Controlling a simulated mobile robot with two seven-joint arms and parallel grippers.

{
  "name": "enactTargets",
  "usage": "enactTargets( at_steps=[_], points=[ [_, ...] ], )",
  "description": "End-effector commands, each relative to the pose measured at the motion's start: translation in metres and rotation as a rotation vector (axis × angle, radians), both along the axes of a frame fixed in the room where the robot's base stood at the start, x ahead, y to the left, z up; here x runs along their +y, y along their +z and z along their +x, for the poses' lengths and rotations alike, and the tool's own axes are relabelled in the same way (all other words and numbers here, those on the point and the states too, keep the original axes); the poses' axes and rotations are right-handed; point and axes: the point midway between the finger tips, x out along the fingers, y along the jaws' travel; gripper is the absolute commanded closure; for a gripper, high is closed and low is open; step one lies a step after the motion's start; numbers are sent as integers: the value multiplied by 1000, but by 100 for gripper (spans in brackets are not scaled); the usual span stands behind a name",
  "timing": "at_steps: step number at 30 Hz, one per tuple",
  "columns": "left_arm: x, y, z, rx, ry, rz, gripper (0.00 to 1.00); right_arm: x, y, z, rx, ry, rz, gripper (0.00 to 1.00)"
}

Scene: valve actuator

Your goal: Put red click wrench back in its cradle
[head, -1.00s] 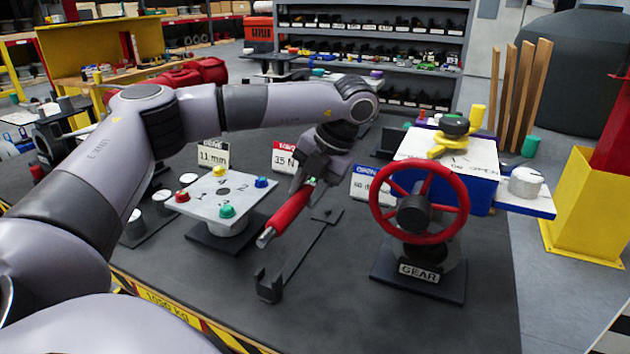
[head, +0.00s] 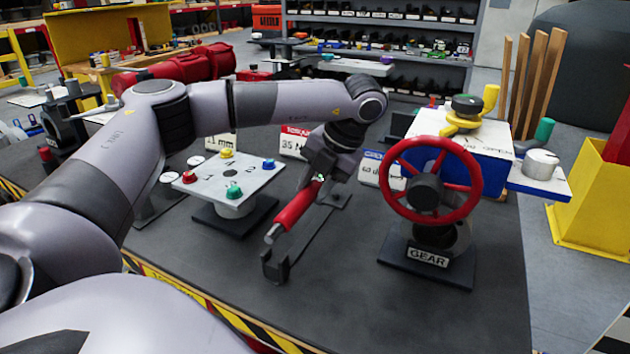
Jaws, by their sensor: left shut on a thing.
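The red click wrench (head: 295,207) is held by my left gripper (head: 319,180), which is shut on its upper end near a small green part. The wrench slants down toward the lower left, with its grey end (head: 273,234) lowest. It is over the dark cradle (head: 275,264), a long low stand with an upright fork at its near end and a far end (head: 340,199) by my gripper. The wrench's grey end shows just above the near fork. I cannot tell whether wrench and cradle touch. My right gripper is not in view.
A white plate with coloured knobs (head: 222,182) stands left of the cradle. A red handwheel (head: 476,178) on a GEAR base (head: 428,258) stands close on the right. A sign reading 35 N (head: 294,141) stands behind. The bench front is clear.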

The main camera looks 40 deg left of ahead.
Motion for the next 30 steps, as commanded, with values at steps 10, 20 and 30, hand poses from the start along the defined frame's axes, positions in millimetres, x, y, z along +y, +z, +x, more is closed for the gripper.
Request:
enactTargets(
  at_steps=[10,20,30],
  points=[
    [0,-24,0,-4,0,-1,100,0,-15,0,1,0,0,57],
    [0,-24,1,-4,0,-1,100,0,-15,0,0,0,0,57],
    [0,-23,0,-4,0,-1,100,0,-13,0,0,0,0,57]
  ],
)
